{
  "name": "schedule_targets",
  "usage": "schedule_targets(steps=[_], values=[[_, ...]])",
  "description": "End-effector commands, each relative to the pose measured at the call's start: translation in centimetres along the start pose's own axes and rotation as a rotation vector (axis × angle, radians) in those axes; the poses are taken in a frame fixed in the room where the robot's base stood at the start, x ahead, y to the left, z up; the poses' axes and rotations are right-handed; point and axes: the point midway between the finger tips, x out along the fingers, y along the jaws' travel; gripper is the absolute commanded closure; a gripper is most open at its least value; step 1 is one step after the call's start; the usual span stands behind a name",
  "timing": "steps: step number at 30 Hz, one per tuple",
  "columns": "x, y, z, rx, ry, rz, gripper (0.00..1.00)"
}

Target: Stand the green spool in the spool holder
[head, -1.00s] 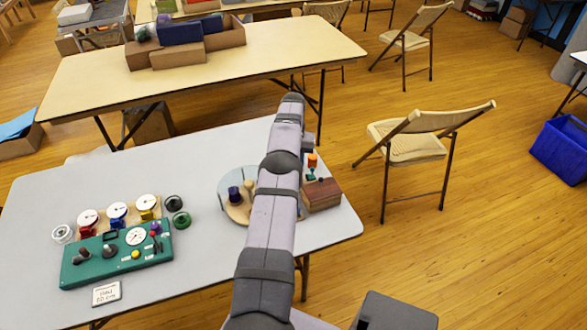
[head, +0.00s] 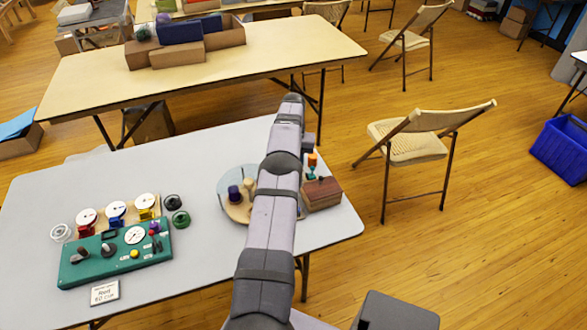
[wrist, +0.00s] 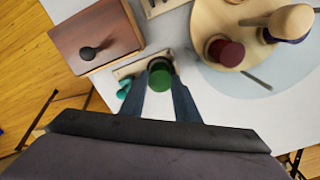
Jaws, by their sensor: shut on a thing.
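In the wrist view my gripper (wrist: 162,84) is shut on the green spool (wrist: 160,77), which shows end-on with a dark part behind its green top. Just beyond it lies a pale wooden strip (wrist: 128,70), which looks like the spool holder. The spool is over or at this strip; I cannot tell whether it touches it. A small teal piece (wrist: 124,90) is beside the spool at the left. In the head view my arm hides the gripper and the held spool.
A wooden box (wrist: 92,36) with a dark knob stands close at the left. A round board (wrist: 205,22) with a dark red spool (wrist: 224,52) is at the right. An orange-topped piece (head: 312,160) stands behind the box. A green console (head: 118,262) sits at the table's left.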

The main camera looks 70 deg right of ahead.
Motion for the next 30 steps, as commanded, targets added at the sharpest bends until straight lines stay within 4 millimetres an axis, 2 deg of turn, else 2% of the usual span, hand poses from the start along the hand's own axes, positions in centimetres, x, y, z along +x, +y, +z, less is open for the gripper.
schedule_targets(steps=[13,14,15,16,30], values=[[1.23,0.0,-0.01,0.0,0.001,0.0,0.86],[1.12,0.0,-0.02,0.0,0.001,0.0,0.64],[1.1,-0.01,-0.02,0.0,0.001,0.0,0.55],[1.11,-0.01,-0.01,0.0,0.001,0.0,0.5],[0.51,-0.01,0.0,0.0,0.0,0.0,0.5]])
